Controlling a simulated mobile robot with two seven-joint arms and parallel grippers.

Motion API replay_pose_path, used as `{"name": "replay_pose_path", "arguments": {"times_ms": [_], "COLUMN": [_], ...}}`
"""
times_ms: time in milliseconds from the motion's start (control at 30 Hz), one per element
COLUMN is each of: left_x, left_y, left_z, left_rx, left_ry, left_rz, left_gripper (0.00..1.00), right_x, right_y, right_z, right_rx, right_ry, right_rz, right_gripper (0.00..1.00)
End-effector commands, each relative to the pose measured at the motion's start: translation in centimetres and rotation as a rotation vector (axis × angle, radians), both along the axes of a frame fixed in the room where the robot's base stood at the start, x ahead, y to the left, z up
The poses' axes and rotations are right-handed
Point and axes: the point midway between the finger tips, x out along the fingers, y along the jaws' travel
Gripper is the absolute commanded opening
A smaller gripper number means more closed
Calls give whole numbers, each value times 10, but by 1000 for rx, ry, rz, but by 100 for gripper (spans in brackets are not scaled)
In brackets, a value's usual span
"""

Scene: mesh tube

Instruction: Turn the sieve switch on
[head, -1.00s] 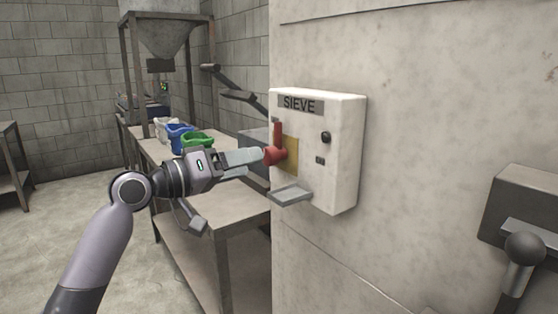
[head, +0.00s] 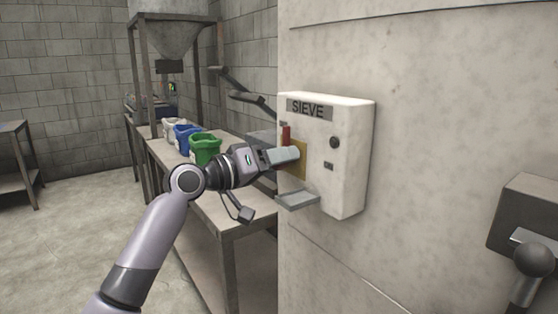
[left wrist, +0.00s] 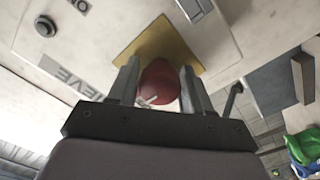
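The white sieve switch box (head: 348,180) hangs on the pale wall, with a SIEVE label (head: 308,108) at its top. Its red switch handle (head: 286,132) sits over a yellow plate (head: 301,150); my gripper hides much of the handle in the head view. In the left wrist view the rounded red end of the handle (left wrist: 160,82) lies between the two fingers and fills the gap. My left gripper (head: 287,155) is at the front of the box, its fingers closed against the handle's sides. My right gripper is not in view.
A metal ledge (head: 298,200) juts out below the switch. A long table (head: 232,212) with green (head: 205,148), blue (head: 186,138) and white containers stands behind my left arm. A grey lever box (head: 525,215) is at the right.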

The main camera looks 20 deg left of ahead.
Motion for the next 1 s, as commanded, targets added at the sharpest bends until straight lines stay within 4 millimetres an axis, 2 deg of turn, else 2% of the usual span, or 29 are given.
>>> {"name": "replay_pose_path", "arguments": {"times_ms": [33,100,567,1000], "left_x": [0,0,0,0], "left_y": [0,0,1,1], "left_z": [0,0,-2,-2], "left_rx": [0,0,72,366], "left_ry": [0,0,-54,-284], "left_rz": [0,0,0,1], "left_gripper": [31,11,11,11], "right_x": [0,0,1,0], "right_y": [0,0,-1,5], "right_z": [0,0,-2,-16], "right_rx": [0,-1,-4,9], "right_ry": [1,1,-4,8], "right_rz": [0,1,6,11], "right_gripper": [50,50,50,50]}}
